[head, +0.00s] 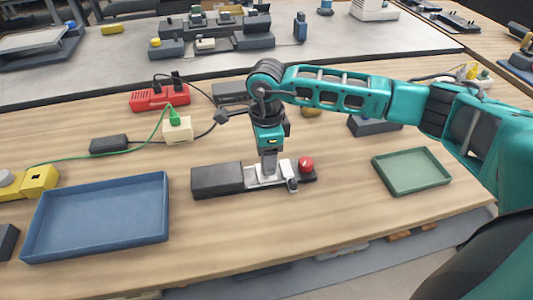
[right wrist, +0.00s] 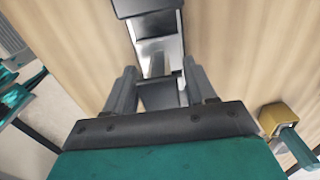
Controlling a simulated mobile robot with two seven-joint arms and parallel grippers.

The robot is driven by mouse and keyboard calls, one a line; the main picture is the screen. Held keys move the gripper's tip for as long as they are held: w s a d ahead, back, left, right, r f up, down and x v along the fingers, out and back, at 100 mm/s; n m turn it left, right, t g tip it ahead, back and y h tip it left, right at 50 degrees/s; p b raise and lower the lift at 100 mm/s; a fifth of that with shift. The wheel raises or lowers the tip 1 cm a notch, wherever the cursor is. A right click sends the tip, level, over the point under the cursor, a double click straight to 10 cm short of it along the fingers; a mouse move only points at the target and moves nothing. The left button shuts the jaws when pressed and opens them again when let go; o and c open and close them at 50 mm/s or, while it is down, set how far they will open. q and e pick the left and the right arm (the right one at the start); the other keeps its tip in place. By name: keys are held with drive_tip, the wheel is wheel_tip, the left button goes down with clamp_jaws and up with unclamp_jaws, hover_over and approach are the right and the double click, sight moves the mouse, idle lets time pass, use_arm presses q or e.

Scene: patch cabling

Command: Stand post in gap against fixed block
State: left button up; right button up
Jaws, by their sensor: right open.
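A fixture lies in the middle of the table, with a long dark block (head: 216,180) at its left and a silver metal part (head: 258,182) beside it. A red knob (head: 306,164) stands at its right end. A small grey piece (head: 292,185) shows at the front right of the metal part; I cannot tell whether it is the post. My right gripper (head: 268,172) points down over the metal part. In the right wrist view its open fingers (right wrist: 160,85) stand either side of a bright metal strip (right wrist: 158,58); contact is unclear. My left gripper is out of view.
A blue tray (head: 100,216) lies at the left and a green tray (head: 412,171) at the right. A red power strip (head: 160,97), cream box (head: 177,130) and black adapter (head: 108,144) with cables lie behind.

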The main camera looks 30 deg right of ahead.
drive_tip(key=shift+r, duration=0.1)
drive_tip(key=shift+r, duration=0.35)
wheel_tip(320, 180, up, 11)
drive_tip(key=shift+r, duration=0.2)
idle(0.4)
